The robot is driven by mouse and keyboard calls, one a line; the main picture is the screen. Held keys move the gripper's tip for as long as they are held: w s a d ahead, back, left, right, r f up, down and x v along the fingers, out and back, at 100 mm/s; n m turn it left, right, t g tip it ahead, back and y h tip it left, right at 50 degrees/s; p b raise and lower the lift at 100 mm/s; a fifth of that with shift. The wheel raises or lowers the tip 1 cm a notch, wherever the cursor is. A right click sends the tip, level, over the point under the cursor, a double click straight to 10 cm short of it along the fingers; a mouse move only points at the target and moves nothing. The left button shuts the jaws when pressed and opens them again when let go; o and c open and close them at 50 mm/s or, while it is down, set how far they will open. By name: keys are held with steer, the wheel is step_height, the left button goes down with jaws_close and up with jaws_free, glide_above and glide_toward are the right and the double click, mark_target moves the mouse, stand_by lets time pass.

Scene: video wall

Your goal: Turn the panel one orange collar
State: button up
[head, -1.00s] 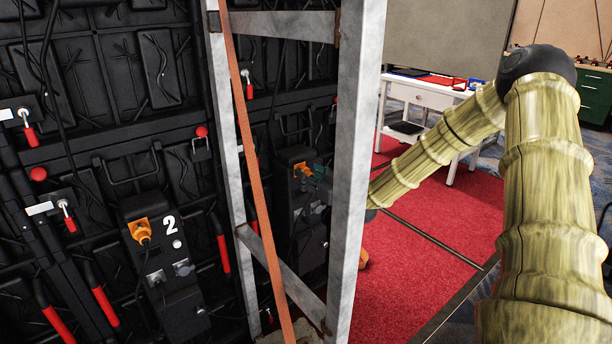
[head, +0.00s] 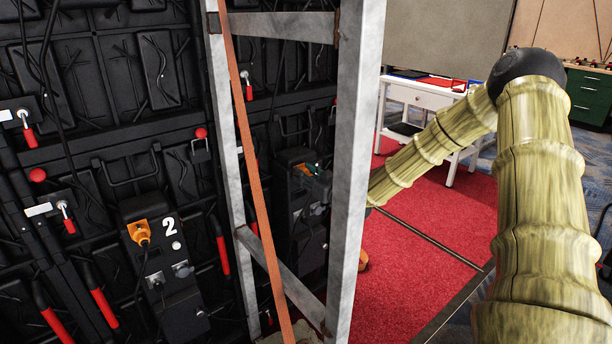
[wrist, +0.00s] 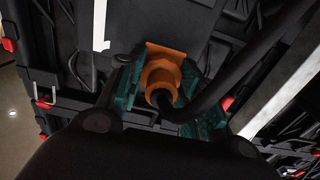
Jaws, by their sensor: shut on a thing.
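The orange collar (wrist: 162,70) is in the middle of the wrist view, with a black cable (wrist: 205,102) running from it to the right. The teal fingers of my gripper (wrist: 160,88) stand on its left and right sides, shut on it. In the head view the same orange collar (head: 304,169) shows small on a dark panel behind the grey metal frame. Only a little of my gripper shows there, beside the collar; the frame's post hides much of the rest. No number is legible on this panel.
A grey metal frame (head: 357,150) with a brown strap (head: 255,160) stands before the black wall. Panel 2 (head: 165,262), with another orange connector (head: 141,231), is at left. Red carpet (head: 420,255) and a white table (head: 430,97) lie to the right.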

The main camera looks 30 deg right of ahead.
steer(key=m+p, duration=0.1)
steer(key=m, duration=0.3)
steer(key=shift+d+m, duration=0.15)
steer(key=shift+m, duration=2.25)
steer(key=o, duration=1)
steer(key=shift+d, duration=0.1)
steer(key=shift+o, duration=0.2)
steer(key=s, duration=1.2)
steer(key=shift+d, duration=0.45)
steer(key=shift+f, duration=0.1)
